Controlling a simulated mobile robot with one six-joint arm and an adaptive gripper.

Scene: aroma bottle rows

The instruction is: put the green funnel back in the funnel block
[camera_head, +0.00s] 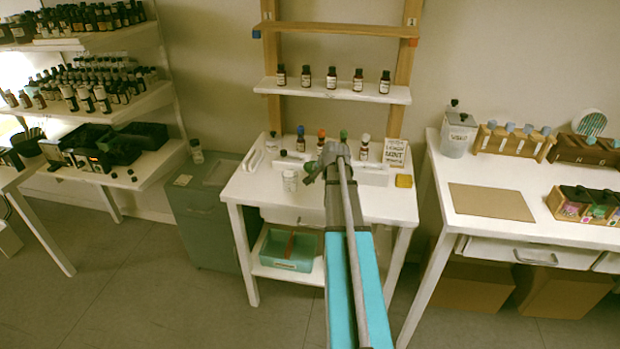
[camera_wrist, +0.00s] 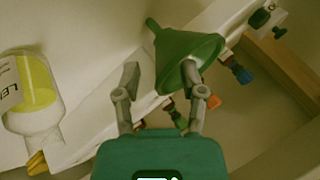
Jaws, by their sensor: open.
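The green funnel (camera_wrist: 178,48) shows large in the wrist view, just beyond my fingertips, tilted with its narrow spout toward the upper left. My gripper (camera_wrist: 161,78) is open; its right finger overlaps the funnel's wide end, and I cannot tell whether they touch. A long white block (camera_wrist: 88,128) runs behind the fingers in the wrist view; white blocks also show on the table (camera_head: 373,174). I cannot tell which is the funnel block.
A jar with a yellow label (camera_wrist: 30,95) is at the left of the wrist view. Bottles with blue (camera_wrist: 243,75) and orange caps (camera_wrist: 214,102) are beyond the white block. A sign (camera_head: 396,152) and yellow pad (camera_head: 404,181) are on the table's right. Its front is mostly clear.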

